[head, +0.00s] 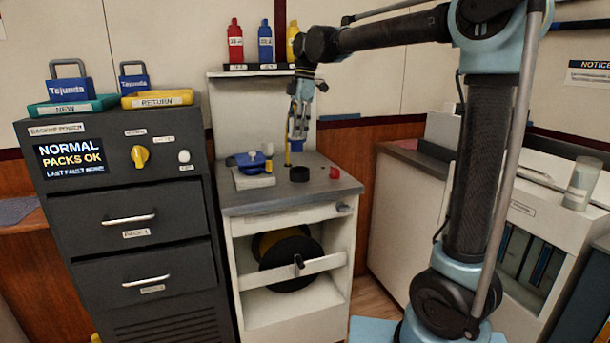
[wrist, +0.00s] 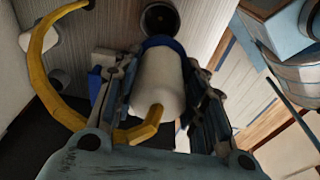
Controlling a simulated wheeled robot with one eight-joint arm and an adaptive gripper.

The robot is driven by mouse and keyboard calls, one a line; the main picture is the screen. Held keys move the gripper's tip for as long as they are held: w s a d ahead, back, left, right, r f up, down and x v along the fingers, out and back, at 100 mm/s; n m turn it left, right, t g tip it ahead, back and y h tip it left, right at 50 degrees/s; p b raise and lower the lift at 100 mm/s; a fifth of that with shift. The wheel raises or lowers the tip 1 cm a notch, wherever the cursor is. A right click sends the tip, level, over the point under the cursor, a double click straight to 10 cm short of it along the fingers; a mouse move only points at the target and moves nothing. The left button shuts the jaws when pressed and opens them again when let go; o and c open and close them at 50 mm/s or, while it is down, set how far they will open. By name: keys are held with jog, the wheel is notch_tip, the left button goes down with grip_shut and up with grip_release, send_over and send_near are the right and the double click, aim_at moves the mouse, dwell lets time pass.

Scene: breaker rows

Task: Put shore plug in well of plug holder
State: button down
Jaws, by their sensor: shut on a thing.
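The shore plug, white with a blue collar and a curved yellow cable, shows in the wrist view (wrist: 160,82). My gripper (wrist: 165,85) is shut around its body, one finger on each side. In the head view my gripper (head: 297,135) is above the grey counter, and the yellow cable hangs beside it. A short black round cup (head: 300,174) stands on the counter below the gripper; it looks like the plug holder. In the wrist view a dark round opening (wrist: 159,17) lies beyond the plug's collar end, with the plug apart from it as far as I can see.
A blue-topped fixture on a white base (head: 253,178) stands left of the cup on the counter (head: 290,195). A red knob (head: 334,172) is at the right. A shelf with red, blue and yellow bottles (head: 265,42) is behind. A dark cabinet (head: 130,235) stands left.

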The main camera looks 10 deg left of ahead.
aim_at(299, 140)
jog(key=shift+w, duration=0.35)
jog(key=f, duration=0.4)
jog(key=shift+w+d+f, duration=0.15)
jog(key=shift+w+f, duration=0.2)
jog(key=shift+s+f, duration=0.1)
jog(key=shift+f, duration=2.55)
jog(key=shift+f, duration=0.1)
jog(key=c, duration=1)
grip_release()
jog(key=shift+r, duration=0.2)
